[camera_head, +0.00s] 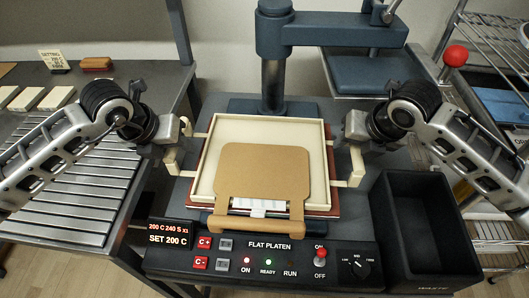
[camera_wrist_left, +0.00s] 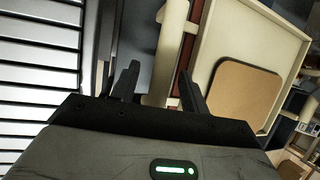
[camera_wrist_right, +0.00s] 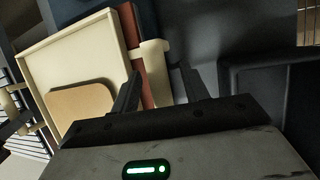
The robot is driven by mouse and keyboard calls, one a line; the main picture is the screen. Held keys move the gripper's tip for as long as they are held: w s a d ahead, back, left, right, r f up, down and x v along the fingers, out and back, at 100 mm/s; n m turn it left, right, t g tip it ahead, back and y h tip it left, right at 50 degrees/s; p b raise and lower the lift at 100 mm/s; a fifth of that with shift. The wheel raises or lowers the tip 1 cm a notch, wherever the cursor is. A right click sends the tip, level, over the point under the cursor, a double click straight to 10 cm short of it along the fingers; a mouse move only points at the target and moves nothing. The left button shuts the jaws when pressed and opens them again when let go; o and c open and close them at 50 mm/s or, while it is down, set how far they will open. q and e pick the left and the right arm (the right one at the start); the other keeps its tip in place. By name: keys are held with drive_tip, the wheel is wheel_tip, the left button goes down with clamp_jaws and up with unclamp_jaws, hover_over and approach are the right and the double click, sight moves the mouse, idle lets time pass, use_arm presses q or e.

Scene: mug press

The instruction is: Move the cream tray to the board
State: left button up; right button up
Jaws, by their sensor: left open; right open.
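The cream tray (camera_head: 227,143) lies flat on the press, with a reddish-brown layer showing under its right edge. It has a cream handle on its left (camera_head: 170,160) and one on its right (camera_head: 357,166). A tan panel (camera_head: 263,172) with a front grip bar (camera_head: 257,229) lies over the tray's front. My left gripper (camera_wrist_left: 158,82) is open, with the left handle between or just beyond its fingers. My right gripper (camera_wrist_right: 160,88) is open, with the right handle likewise between or beyond its fingers. Contact cannot be told. I cannot tell which thing is the board.
A control panel (camera_head: 255,262) is in front of the tray. A black bin (camera_head: 428,225) is at right, near my right arm.

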use_arm(q)
clamp_jaws()
use_arm(e)
clamp_jaws()
use_arm(q)
drive_tip(key=shift+r, duration=0.2)
use_arm(e)
drive_tip(key=shift+r, duration=0.15)
